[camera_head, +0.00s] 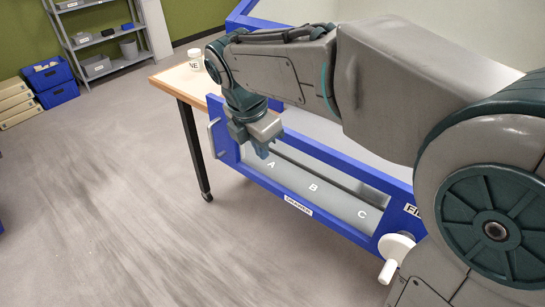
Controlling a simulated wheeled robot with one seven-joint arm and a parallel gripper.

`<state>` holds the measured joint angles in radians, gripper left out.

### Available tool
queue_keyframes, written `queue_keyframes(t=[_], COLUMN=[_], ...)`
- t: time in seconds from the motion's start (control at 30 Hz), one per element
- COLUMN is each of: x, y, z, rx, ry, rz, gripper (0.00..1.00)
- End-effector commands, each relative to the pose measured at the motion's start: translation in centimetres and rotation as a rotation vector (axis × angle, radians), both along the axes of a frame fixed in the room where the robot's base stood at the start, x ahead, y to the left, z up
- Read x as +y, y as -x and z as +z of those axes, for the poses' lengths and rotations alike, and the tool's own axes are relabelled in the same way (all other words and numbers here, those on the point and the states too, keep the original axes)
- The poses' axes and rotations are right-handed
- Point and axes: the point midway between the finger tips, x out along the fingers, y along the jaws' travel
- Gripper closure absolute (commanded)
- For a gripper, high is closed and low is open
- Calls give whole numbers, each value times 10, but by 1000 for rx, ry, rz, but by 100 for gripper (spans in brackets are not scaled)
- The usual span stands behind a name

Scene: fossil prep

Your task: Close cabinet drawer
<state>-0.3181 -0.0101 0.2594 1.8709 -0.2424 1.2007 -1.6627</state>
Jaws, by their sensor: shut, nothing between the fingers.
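A blue-framed drawer (300,208) runs from the centre to the lower right. A grey strip (290,176) inside it is marked A, B and C, and a small white label is on its near long side. A metal handle (213,138) is on its left end. My gripper (262,153) points down over the left end of the drawer, by the letter A, to the right of the handle. Its fingers are shut and empty. I cannot tell whether they touch the drawer. My arm hides much of the cabinet behind.
A white hand crank (396,250) sticks out near the drawer's right end. A wooden-topped table (180,82) on a castered leg holds a labelled white jar (195,60). Grey shelves (102,40) and blue bins (52,82) stand far left.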

Motion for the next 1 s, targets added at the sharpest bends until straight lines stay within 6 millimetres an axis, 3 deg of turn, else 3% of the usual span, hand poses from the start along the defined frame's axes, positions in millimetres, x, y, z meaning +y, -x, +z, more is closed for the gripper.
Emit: queue_keyframes(t=[0.13,0.33,0.73,1.0], x=[15,14,1,-19], y=[-5,-9,-24,-52], z=[-9,-24,-105,-103], rx=[25,32,35,28], ry=[33,40,41,38], rz=[132,158,155,152], gripper=[100,100,100,100])
